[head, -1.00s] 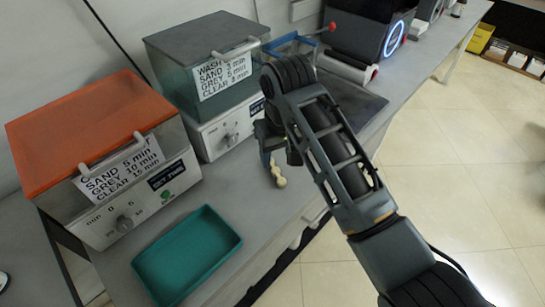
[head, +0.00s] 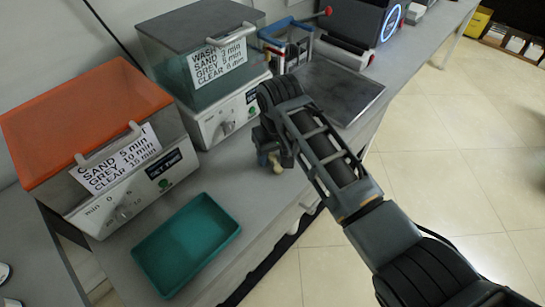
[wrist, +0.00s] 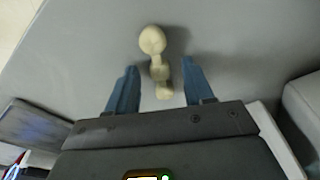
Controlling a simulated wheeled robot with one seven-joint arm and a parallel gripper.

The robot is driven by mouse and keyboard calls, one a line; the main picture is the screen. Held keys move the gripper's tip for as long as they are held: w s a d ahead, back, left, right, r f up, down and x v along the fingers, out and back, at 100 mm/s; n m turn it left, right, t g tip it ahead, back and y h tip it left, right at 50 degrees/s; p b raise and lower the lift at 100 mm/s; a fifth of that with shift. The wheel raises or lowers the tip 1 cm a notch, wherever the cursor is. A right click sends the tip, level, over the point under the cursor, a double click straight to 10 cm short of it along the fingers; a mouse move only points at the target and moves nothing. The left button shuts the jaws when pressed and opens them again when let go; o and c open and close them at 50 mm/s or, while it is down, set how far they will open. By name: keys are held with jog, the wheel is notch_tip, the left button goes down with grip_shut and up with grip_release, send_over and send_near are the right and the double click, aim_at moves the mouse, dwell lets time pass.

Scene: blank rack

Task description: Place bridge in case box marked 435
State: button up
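The bridge (wrist: 153,42) is a small cream piece of rounded lumps lying on the grey bench top. In the wrist view it sits between and just beyond the two blue fingers of my gripper (wrist: 158,88), with a gap on both sides. My gripper is open and does not touch it. In the head view my gripper (head: 268,150) is low over the bench and the bridge (head: 276,165) shows only partly beside it. No case box marked 435 is visible in these frames.
An orange-lidded machine (head: 85,115) and a grey-lidded machine (head: 200,55) stand along the wall. An empty teal tray (head: 186,243) lies at the bench's front edge. A dark flat plate (head: 335,90) and a blue-handled frame (head: 288,35) are further back.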

grip_shut()
jog(key=shift+r, duration=0.15)
dwell(0.4)
